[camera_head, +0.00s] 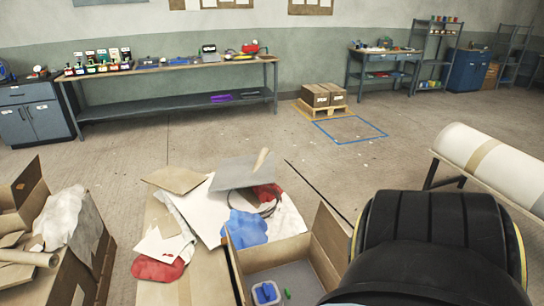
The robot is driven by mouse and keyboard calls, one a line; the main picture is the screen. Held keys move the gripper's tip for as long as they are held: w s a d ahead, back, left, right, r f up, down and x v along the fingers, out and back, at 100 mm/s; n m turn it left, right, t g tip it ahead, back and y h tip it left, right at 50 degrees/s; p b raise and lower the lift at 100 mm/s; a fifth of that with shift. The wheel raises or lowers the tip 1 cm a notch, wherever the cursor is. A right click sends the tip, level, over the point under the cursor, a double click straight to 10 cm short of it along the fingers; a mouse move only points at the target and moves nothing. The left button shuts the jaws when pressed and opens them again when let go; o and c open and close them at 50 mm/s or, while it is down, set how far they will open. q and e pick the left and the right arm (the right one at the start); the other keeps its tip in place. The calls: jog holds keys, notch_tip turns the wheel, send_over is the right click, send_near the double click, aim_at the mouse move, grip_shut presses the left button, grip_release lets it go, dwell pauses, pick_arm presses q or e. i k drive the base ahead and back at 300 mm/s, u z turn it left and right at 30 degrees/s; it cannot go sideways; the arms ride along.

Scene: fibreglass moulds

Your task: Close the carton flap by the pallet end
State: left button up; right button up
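An open carton (328,232) stands at the bottom centre, cut off by the lower picture edge. A brown panel stands up at its right side, and another (237,270) stands at its left side. I cannot tell which of these is the flap by the pallet end. Inside lie a small white tub with blue items (266,292) and a small green item (287,293). Far off, a wooden pallet (325,109) bears brown boxes (322,94) that look closed. Neither of my grippers is in view.
Cardboard, white sheets and red and blue cloth (246,227) are heaped left of the carton. Another open box (80,262) stands at the far left. A large white roll (490,160) lies on a stand at right.

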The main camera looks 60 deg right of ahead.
aim_at(332, 236)
jog(key=u, duration=1.6)
jog(key=k, duration=2.55)
jog(key=z, duration=2.05)
jog(key=i, duration=1)
jog(key=u, duration=0.05)
